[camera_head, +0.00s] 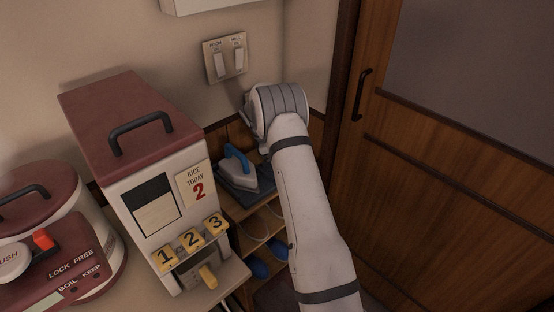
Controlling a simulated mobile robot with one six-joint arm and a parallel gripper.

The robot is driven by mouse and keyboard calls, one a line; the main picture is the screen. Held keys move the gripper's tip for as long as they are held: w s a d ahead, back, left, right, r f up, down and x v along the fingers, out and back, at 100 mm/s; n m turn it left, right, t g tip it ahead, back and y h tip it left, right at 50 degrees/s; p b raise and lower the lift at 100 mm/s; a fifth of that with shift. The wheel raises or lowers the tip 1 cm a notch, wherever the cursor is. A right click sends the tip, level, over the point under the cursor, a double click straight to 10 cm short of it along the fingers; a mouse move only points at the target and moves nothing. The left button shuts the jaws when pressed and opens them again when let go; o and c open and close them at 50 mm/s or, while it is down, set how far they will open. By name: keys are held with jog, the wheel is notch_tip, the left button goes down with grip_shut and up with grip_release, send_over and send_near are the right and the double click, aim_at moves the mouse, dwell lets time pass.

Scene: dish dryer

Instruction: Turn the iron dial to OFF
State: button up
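A small iron (237,167) with a blue handle sits on a dark pad on top of a low shelf, left of my arm. Its dial is too small or hidden to make out. My arm reaches up from the bottom right, and its wrist end stands near the wall, above and to the right of the iron. My gripper's fingers are hidden behind the wrist, so I cannot see whether they are open or shut.
A rice dispenser (146,175) with numbered yellow keys stands left of the iron. A maroon and white hot-water pot (62,262) is at the far left. A wall switch plate (225,58) is above. Slippers (259,269) lie in the shelf below. A wooden door (450,170) stands right.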

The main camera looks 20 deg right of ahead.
jog(key=shift+s, duration=0.1)
dwell(0.3)
jog(key=o, duration=1)
jog(key=shift+v, duration=3.95)
jog(key=shift+a, duration=0.1)
